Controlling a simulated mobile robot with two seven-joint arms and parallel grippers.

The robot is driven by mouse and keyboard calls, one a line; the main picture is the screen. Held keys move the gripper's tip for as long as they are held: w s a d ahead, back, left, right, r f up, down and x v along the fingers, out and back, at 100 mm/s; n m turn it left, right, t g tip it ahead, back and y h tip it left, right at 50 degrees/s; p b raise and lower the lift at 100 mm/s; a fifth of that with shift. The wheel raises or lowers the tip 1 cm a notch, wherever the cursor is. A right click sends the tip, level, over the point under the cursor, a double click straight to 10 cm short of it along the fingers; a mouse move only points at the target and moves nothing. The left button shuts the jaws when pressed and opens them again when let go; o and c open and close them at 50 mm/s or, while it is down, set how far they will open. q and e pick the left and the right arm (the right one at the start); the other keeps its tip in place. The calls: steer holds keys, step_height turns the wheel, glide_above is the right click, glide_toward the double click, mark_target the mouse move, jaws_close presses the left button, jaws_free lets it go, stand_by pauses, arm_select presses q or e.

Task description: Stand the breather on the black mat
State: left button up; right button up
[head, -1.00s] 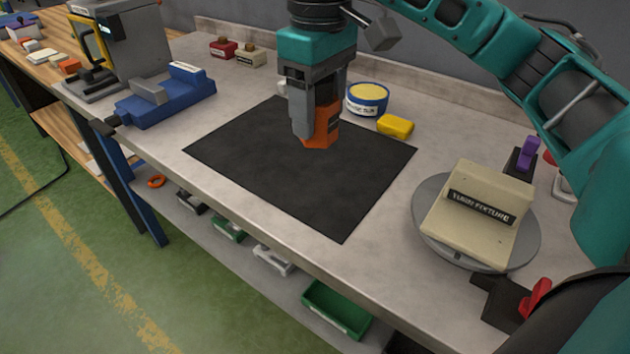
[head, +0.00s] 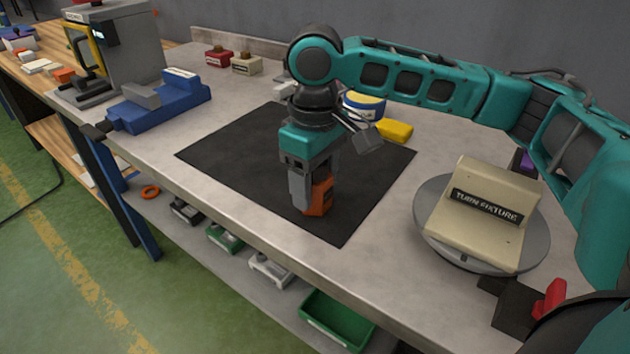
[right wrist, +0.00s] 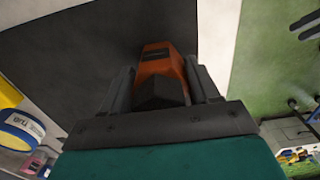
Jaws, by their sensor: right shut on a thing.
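The breather (head: 321,196) is an orange piece with a dark part. My right gripper (head: 309,196) points down over the near part of the black mat (head: 235,155) and is shut on it. In the right wrist view the breather (right wrist: 158,62) sits between the two fingers, with the mat (right wrist: 90,45) around its far end. The breather looks roughly upright, at or just above the mat; I cannot tell whether it touches. Part of it is hidden by the fingers. My left gripper is not in view.
A yellow block (head: 394,130) and a blue-banded round tub (head: 364,106) stand behind the mat. A blue vise (head: 165,102) is at the left. A cream turn fixture (head: 486,214) sits on a grey turntable (head: 432,235) at the right. The bench's front edge is close to the mat.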

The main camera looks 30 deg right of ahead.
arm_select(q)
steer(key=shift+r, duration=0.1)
arm_select(e)
steer(key=o, duration=0.7)
steer(key=shift+f, duration=0.15)
steer(key=o, duration=0.4)
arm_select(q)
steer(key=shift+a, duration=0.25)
arm_select(e)
steer(key=shift+o, duration=0.2)
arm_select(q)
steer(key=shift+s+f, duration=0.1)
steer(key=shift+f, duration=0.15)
arm_select(e)
steer(key=shift+r, duration=0.25)
step_height(320, 180, up, 11)
steer(key=p, duration=0.3)
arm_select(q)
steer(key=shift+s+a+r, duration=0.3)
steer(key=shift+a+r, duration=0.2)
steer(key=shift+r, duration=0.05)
arm_select(e)
steer(key=shift+r, duration=0.45)
